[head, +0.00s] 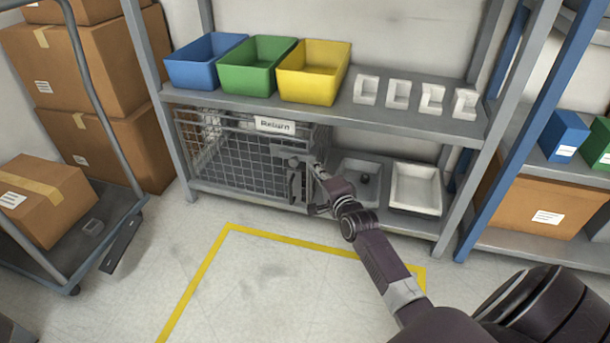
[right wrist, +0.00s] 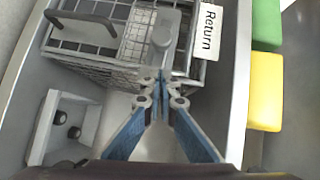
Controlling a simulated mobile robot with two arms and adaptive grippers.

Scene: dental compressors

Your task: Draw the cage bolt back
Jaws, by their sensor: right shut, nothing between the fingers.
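The wire cage (head: 222,150) stands on the lower shelf and carries a "Return" label (head: 275,125). The label also shows in the right wrist view (right wrist: 207,32). A grey bolt fitting with a rounded knob (right wrist: 163,34) sits on the cage front beside the label. A dark handle (right wrist: 80,20) is further along the front. My right gripper (head: 314,168) is at the cage's right front end. In the right wrist view its blue fingers (right wrist: 160,78) are shut and empty, their tips just short of the knob; contact is unclear. My left gripper is out of view.
Blue, green and yellow bins (head: 313,88) and white blocks stand on the shelf above. The floor in front, marked by yellow tape (head: 210,265), is clear.

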